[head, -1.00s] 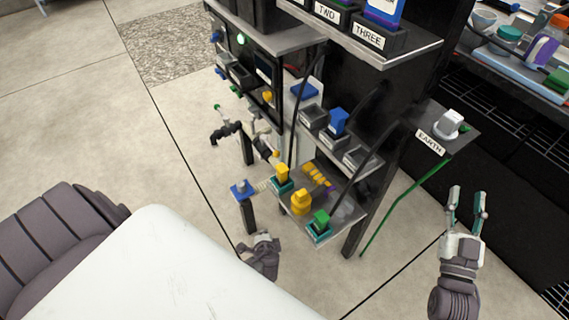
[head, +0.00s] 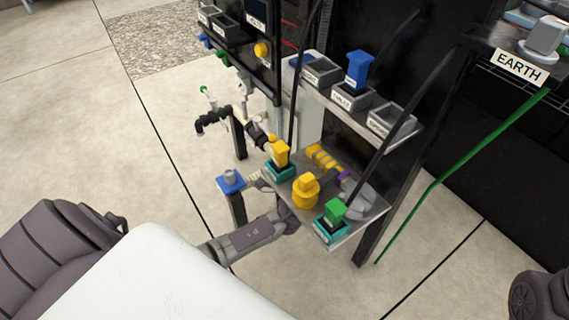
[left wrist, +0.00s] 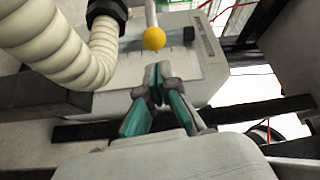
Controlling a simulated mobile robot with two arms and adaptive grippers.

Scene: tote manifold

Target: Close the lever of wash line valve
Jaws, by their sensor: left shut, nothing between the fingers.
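In the left wrist view a metal lever rod ending in a yellow ball knob (left wrist: 154,38) hangs down from the top edge, in front of a pale grey box. A small yellow ball (head: 272,139) also shows in the head view, at the pipework left of the lower shelf. I cannot read any valve label. My left gripper (left wrist: 158,85) is shut and empty, its tips just below the knob in the picture and apart from it. My right gripper is out of view.
A ribbed cream hose (left wrist: 60,45) and dark rails (left wrist: 90,131) lie close around the left gripper. The lower shelf (head: 345,240) carries yellow and green blocks. A blue-topped post (head: 231,184) stands left of it. A green rod (head: 450,180) slants at right.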

